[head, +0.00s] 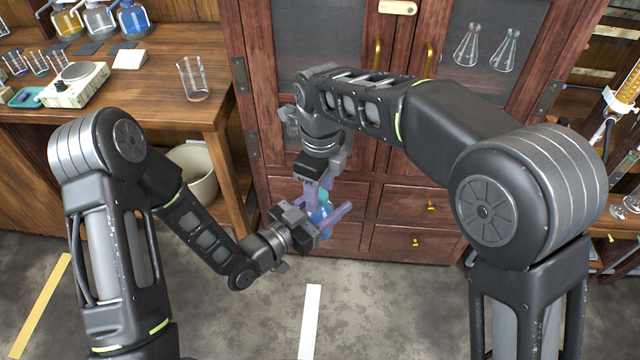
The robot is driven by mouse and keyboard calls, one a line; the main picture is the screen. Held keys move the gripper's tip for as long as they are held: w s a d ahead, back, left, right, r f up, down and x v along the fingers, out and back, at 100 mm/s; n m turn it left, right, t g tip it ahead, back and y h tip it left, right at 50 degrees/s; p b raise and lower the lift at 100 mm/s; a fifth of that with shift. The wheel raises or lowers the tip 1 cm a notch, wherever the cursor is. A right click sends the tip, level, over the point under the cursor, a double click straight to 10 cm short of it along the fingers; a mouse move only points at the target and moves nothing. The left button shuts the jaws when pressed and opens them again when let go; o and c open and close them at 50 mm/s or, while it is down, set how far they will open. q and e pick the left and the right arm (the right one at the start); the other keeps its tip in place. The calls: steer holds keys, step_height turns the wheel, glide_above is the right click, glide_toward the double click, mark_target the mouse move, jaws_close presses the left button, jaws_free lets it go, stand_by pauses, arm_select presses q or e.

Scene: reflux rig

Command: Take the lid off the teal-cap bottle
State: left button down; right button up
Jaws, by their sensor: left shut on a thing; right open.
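The teal-cap bottle (321,214), with blue showing in its body, is held in the air in front of the cabinet. Its teal cap (323,196) is at the top and partly hidden by purple fingers. My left gripper (328,218) comes in from the lower left and is shut on the bottle's body. My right gripper (319,187) points down from above, with its open fingers close about the cap. I cannot tell whether they touch it.
The wooden cabinet (400,207) with glass doors and drawers stands close behind the grippers. The wooden bench (150,85) at left carries an empty beaker (194,80), a hotplate (75,84) and several bottles. A pale bin (192,170) stands beneath. Glassware stands at far right.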

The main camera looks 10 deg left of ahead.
jaws_close()
stand_by(0.4)
